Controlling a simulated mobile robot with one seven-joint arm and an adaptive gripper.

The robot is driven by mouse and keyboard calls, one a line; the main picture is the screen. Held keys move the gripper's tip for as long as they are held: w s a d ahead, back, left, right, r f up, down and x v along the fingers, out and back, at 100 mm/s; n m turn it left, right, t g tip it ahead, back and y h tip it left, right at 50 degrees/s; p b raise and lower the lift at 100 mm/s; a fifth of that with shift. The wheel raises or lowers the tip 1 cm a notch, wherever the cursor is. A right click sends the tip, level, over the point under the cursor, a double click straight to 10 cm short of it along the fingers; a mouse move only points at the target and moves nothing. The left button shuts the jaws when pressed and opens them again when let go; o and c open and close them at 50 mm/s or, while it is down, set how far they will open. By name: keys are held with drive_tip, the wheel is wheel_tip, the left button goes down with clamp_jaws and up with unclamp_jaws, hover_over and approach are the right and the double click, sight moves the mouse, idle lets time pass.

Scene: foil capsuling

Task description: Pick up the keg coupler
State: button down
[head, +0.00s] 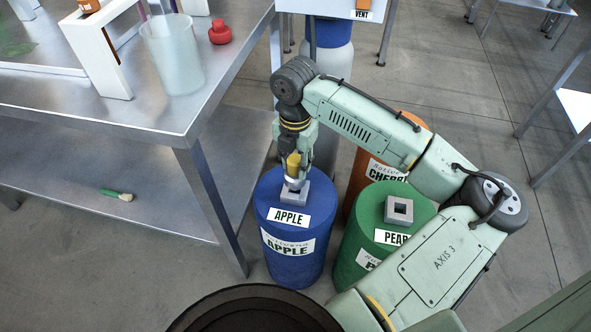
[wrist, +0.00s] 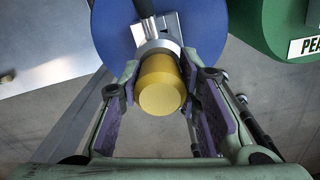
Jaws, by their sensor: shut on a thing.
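The keg coupler has a yellow cylindrical body (head: 293,162) above a metal fitting. It sits at the grey square block on top of the blue APPLE keg (head: 290,255). In the wrist view the coupler's yellow end (wrist: 160,88) lies between the purple finger pads, with its silver collar behind it. My gripper (head: 296,150) is over the blue keg and shut on the coupler. I cannot tell whether the coupler's lower end touches the block.
A green PEAR keg (head: 355,250) with an empty square socket (head: 399,209) stands at the right. An orange CHERRY keg (head: 420,125) is behind it. A metal table (head: 120,105) at the left holds a clear beaker (head: 172,55) and a red object (head: 220,33). A brush (head: 116,194) lies on its lower shelf.

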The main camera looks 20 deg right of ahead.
drive_tip(key=s+a+b, duration=0.1)
drive_tip(key=s+a, duration=0.2)
drive_tip(key=s, duration=0.4)
drive_tip(key=s+a+r+b, duration=0.1)
drive_tip(key=s+a, duration=0.2)
drive_tip(key=s, duration=0.4)
drive_tip(key=shift+a, duration=0.4)
